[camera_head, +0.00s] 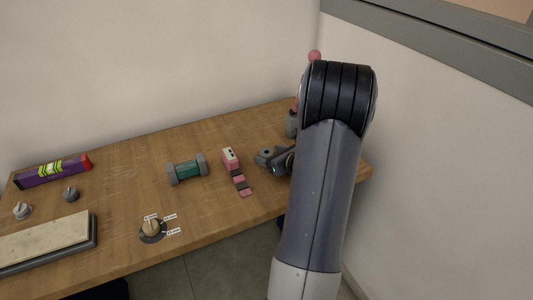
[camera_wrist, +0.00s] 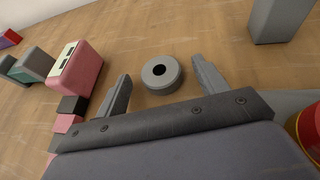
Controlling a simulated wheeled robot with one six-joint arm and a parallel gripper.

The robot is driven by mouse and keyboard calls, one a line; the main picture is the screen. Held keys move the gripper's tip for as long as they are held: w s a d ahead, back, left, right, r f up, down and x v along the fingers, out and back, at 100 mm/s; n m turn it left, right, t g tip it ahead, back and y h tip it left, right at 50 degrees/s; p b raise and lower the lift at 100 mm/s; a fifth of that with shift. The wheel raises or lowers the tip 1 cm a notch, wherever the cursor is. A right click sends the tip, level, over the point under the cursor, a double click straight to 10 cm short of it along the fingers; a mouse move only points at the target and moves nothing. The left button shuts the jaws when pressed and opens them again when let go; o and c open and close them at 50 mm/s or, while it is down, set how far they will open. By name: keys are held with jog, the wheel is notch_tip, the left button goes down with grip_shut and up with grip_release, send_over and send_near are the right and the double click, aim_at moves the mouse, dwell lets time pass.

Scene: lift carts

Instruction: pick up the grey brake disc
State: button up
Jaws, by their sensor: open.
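The grey brake disc (camera_wrist: 161,74) is a short, thick ring with a dark centre hole. It lies flat on the wooden table (camera_wrist: 215,130) in the wrist view. My gripper (camera_wrist: 161,67) is open, with one finger on the left and one on the right of the disc. Gaps show between the disc and both fingers, and nothing is held. In the head view my gripper (camera_head: 271,159) is low over the table's right part, partly hidden by my arm. The disc is small and hard to separate from the fingers there.
A pink and black segmented piece (camera_head: 236,170) lies close left of my gripper. Further left is a green cylinder with grey ends (camera_head: 187,169). A grey block (camera_wrist: 275,18) stands behind on the right; a red round object (camera_wrist: 312,130) is at the right edge.

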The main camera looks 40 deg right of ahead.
jog(key=shift+w, duration=0.1)
jog(key=c, duration=1.2)
